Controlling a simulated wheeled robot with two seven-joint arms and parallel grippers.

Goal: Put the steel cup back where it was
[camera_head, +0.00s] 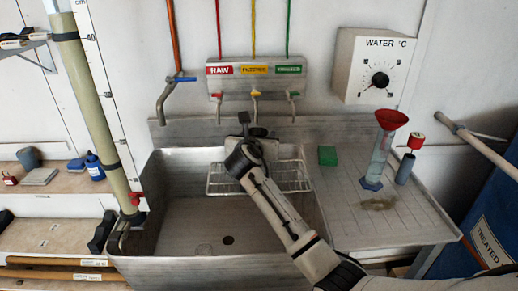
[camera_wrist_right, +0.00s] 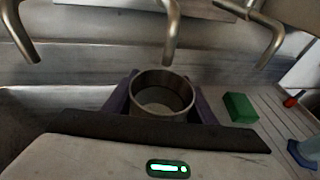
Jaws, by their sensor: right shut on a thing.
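My right gripper (camera_head: 250,127) is shut on the steel cup (camera_wrist_right: 163,92). In the right wrist view the cup's round open mouth faces the camera, between the two purple-grey fingers. In the head view the gripper is over the back of the sink, in front of the middle tap, and my wrist hides most or all of the cup there. Whether the cup touches anything beneath it cannot be told. A wire rack (camera_head: 290,187) lies across the back of the sink (camera_head: 185,225), just below and right of the gripper. My left gripper is not in view.
Several taps hang close around the gripper, including the blue-handled one (camera_head: 166,94) at left. A green block (camera_head: 327,155), a funnel in a clear cylinder (camera_head: 378,160) and a red-topped tube (camera_head: 406,168) stand on the drainboard (camera_head: 345,205). The drainboard's front is clear.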

